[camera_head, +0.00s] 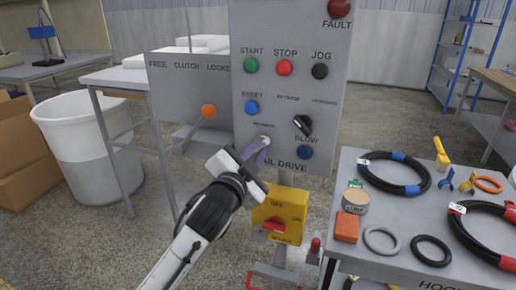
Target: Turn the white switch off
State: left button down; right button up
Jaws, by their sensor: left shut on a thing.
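The white switch (264,140) sits low on the grey control panel (240,60), under a small label and left of the black switch (302,125). My left gripper (257,151) reaches up to it from below, and its purple-tinted fingers are shut on the switch. The fingers and the gripper body hide part of the switch, so its exact turn position is hard to tell. My right gripper does not show.
A blue BLOW button (305,152) is right of the switch, and a blue button (251,107) is above left. An orange-knobbed lever (208,111) stands left. A hose-covered table (400,210) stands right.

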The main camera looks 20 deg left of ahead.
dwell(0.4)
pick_arm(q)
jog(key=c, duration=1.8)
grip_release()
jog(key=s, duration=1)
jog(key=shift+s+a+b, duration=0.15)
jog(key=shift+b, duration=0.3)
